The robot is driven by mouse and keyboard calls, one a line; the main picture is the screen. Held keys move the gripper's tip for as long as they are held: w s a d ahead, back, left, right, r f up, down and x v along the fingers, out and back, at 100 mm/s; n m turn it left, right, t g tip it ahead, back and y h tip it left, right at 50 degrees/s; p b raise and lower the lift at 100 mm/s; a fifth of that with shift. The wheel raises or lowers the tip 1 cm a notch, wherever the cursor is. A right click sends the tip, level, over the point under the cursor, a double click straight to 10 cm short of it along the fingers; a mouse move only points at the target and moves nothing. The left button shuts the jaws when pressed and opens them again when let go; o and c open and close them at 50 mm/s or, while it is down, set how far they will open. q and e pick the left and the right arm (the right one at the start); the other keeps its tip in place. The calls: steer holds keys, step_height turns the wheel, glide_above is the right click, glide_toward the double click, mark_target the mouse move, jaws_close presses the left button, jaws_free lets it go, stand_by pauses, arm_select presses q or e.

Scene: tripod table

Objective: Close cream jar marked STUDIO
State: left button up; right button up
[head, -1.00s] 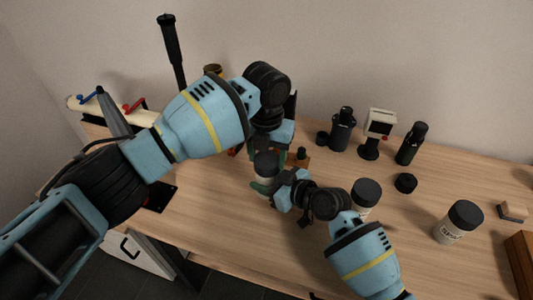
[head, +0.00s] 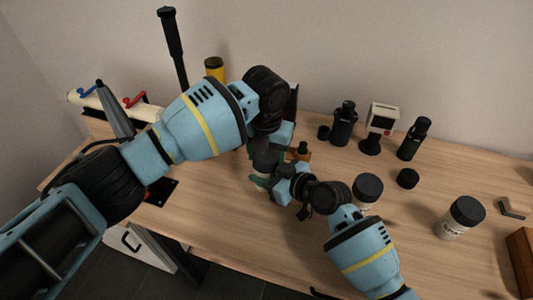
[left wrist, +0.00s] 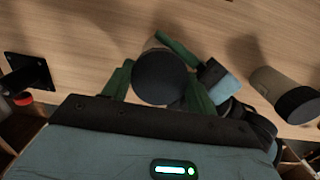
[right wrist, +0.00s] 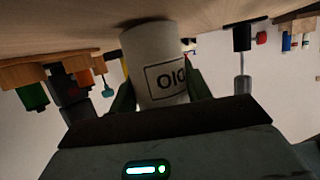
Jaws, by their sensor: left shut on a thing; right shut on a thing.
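The cream jar (right wrist: 155,50) is a white cylinder with a boxed label in the right wrist view; only the end of the word, "DIO", shows, inverted. My right gripper (right wrist: 153,97) is shut around its body, which also shows in the left wrist view (left wrist: 153,44). A dark round lid (left wrist: 160,77) is at the jar's top, between the green fingers of my left gripper (left wrist: 158,82), which is shut on it from above. In the head view the lid (head: 265,160) is partly hidden by my arms. Whether it is fully seated I cannot tell.
Two dark-lidded white jars stand to the right, one near my right arm (head: 366,189) and one farther off (head: 460,217). A loose black disc (head: 407,179), black bottles (head: 343,124) and a white-headed device (head: 381,121) are behind. A yellow can (head: 214,67) stands back left.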

arm_select(q)
steer(key=shift+s+d+r+t, duration=0.1)
steer(key=shift+s+d+t, duration=0.05)
steer(key=shift+s+t, duration=0.4)
steer(key=o, duration=1.1)
steer(key=shift+d, duration=0.1)
steer(key=shift+r, duration=0.1)
steer(key=shift+h, duration=0.3)
step_height(320, 180, up, 5)
steer(key=shift+w, duration=0.1)
steer(key=shift+w, duration=0.1)
steer(key=shift+c, duration=0.5)
